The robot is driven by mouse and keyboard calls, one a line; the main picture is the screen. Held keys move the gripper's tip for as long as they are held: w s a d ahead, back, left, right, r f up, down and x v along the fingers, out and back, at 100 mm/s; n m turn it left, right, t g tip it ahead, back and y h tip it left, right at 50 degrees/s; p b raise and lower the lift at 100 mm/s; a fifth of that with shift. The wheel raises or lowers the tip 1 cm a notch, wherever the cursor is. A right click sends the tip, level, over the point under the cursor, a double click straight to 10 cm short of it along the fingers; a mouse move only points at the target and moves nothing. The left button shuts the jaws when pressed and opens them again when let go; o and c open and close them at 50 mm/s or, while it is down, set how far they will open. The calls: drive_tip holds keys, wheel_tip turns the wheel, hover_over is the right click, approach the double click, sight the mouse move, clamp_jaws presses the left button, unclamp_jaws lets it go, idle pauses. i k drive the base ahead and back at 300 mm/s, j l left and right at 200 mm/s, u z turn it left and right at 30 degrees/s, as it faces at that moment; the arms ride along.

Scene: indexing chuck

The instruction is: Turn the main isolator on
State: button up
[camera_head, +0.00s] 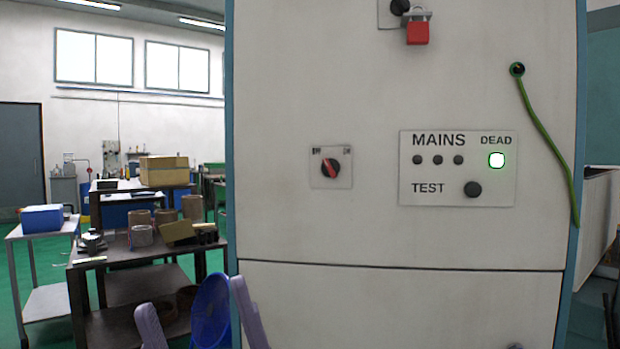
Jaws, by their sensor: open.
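A rotary switch (331,168) with a black knob and red bar sits on a small square plate on the pale cabinet front. Small lettering above it seems to read OFF at left and ON at right; the bar slants from upper left to lower right. Higher up, a second black knob (400,6) is cut off by the top edge, with a red padlock (417,32) hanging beside it. I cannot tell which knob is the main isolator. My gripper (191,294) shows as two pale purple fingers at the bottom left, apart and empty, below and left of the switch.
A MAINS panel (458,168) has three dark lamps, a lit DEAD lamp (496,160) and a black TEST button (472,189). A green cable (549,140) hangs at right. A dark bench (125,250) and a blue round object (210,308) stand left.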

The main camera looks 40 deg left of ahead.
sight(331, 168)
drive_tip(key=u, duration=1.05)
